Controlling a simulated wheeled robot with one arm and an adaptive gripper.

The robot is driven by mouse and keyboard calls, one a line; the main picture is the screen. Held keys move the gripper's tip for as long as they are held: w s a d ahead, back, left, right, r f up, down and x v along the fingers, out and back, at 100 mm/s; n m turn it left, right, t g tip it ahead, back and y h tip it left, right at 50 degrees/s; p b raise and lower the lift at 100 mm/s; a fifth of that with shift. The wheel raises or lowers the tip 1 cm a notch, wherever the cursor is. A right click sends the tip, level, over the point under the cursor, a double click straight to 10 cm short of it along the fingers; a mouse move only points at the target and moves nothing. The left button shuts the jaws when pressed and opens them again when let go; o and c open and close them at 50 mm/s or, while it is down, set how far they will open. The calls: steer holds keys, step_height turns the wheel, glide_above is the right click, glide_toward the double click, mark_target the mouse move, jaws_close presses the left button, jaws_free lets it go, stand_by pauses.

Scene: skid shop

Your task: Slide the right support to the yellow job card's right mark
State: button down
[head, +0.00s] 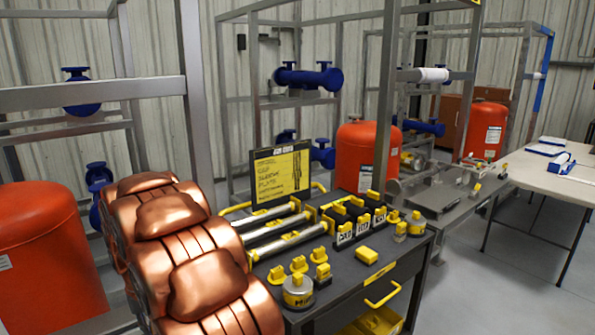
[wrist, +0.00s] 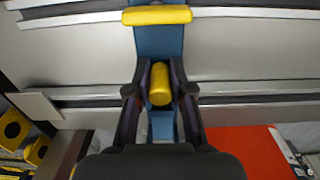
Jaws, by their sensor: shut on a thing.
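In the wrist view my gripper (wrist: 160,100) is shut on a short yellow knob (wrist: 159,72). The knob sits on a narrow blue piece (wrist: 157,42), apparently a support; I cannot tell if it is the right one. A yellow bar (wrist: 157,15) crosses that piece at the top of the wrist view. My gripper is not visible in the head view. The yellow job card (head: 281,172) stands upright in a dark frame at the back of the cart; its text and marks are too small to read.
The dark cart (head: 408,262) carries metal rods (head: 285,240), yellow-topped blocks and a round weight (head: 298,292). Orange tanks stand left (head: 40,250) and behind (head: 355,150). A metal frame (head: 90,95) crosses the left. A white table (head: 550,185) is at right, beside open floor.

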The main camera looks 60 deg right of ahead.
steer(key=shift+a, duration=0.15)
steer(key=shift+w+a, duration=0.35)
steer(key=shift+a, duration=0.4)
steer(key=shift+w+a, duration=0.35)
steer(key=shift+a, duration=0.55)
steer(key=shift+w+a+b, duration=0.15)
steer(key=shift+w+a, duration=0.2)
steer(key=shift+a, duration=0.4)
steer(key=shift+w+a+b, duration=0.15)
steer(key=shift+w+a, duration=0.2)
steer(key=shift+a, duration=0.35)
steer(key=shift+w+a, duration=0.35)
steer(key=shift+a, duration=0.5)
steer(key=shift+w+a, duration=0.3)
steer(key=shift+a, duration=0.5)
steer(key=shift+w+a, duration=0.35)
steer(key=shift+a, duration=0.35)
steer(key=c, duration=1)
jaws_free()
steer(key=shift+c, duration=0.2)
